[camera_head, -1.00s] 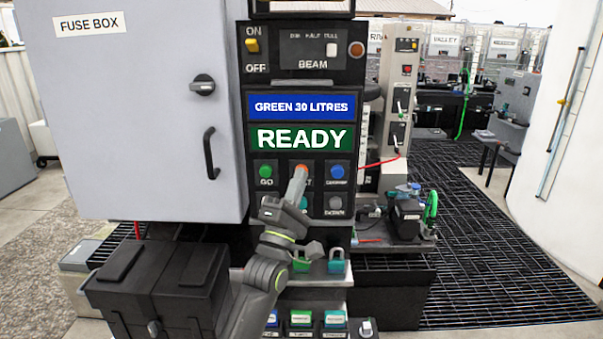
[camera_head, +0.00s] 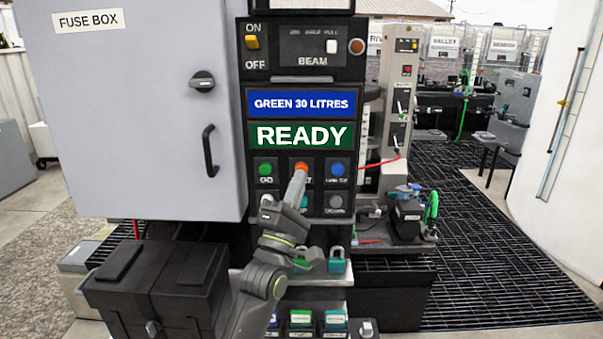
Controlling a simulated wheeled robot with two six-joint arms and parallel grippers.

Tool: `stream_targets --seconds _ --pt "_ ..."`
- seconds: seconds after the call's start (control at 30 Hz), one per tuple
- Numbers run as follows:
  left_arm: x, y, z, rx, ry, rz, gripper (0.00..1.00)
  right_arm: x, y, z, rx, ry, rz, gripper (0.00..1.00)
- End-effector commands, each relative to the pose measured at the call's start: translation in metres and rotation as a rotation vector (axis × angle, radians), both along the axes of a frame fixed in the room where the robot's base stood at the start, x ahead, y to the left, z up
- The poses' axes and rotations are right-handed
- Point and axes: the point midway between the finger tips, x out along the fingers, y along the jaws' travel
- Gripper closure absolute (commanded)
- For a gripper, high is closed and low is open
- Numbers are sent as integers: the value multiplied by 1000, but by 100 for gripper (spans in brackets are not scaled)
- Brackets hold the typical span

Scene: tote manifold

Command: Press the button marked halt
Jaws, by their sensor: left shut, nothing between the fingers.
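The control panel has an orange button (camera_head: 301,167) in the middle of its upper button row. The label under it is mostly covered by my gripper; only a final letter T shows. My left gripper (camera_head: 299,174) is shut and empty, with its tips right at the lower edge of the orange button. I cannot tell whether they touch it. A green button (camera_head: 265,169) labelled GO is to the left and a blue button (camera_head: 336,170) to the right. A grey button (camera_head: 335,201) is below the blue one. A teal button below the orange one is mostly hidden. My right gripper is not in view.
A green READY display (camera_head: 301,135) and a blue display (camera_head: 302,103) sit above the buttons. The grey fuse box (camera_head: 130,150) with a handle stands at the left. A black case (camera_head: 160,285) is at lower left. Padlocks (camera_head: 337,262) sit below the panel.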

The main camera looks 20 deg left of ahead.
Motion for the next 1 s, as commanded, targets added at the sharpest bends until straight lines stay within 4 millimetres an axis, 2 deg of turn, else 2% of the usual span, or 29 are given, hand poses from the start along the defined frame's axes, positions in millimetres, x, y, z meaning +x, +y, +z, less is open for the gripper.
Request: stream_targets --seconds 0.27,0.7,1.0 --pt "-6 -2 -2 -2 -1 -1 100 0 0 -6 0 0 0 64" --pt "-45 -13 -2 -3 -2 -2 100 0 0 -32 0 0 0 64" --pt "-48 -14 0 0 0 0 100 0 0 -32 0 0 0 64"
